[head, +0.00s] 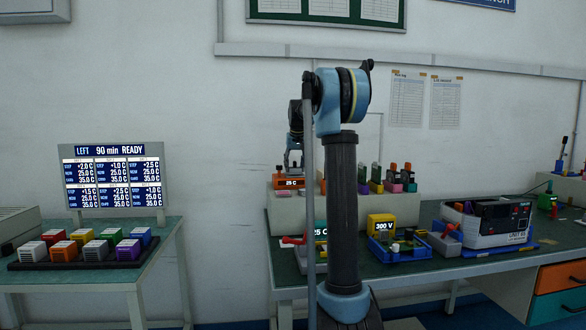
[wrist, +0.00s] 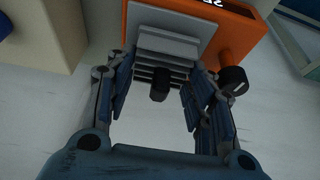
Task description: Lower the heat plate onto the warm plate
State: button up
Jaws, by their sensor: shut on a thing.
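My gripper (head: 293,160) is in front of the wall at the back left of the bench, partly hidden behind my arm. In the wrist view my gripper (wrist: 158,78) has its fingers closed on the sides of a grey finned block with a black knob, which I take for the heat plate (wrist: 150,73).
A raised shelf (head: 400,209) holds several coloured modules right of my arm. On the bench (head: 420,262) stand a yellow 300 V box (head: 381,225), a blue tray (head: 400,254) and a white instrument (head: 490,222).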

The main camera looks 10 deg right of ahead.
jog(key=shift+f, duration=0.2)
dwell(0.6)
jog(key=o, duration=1.2)
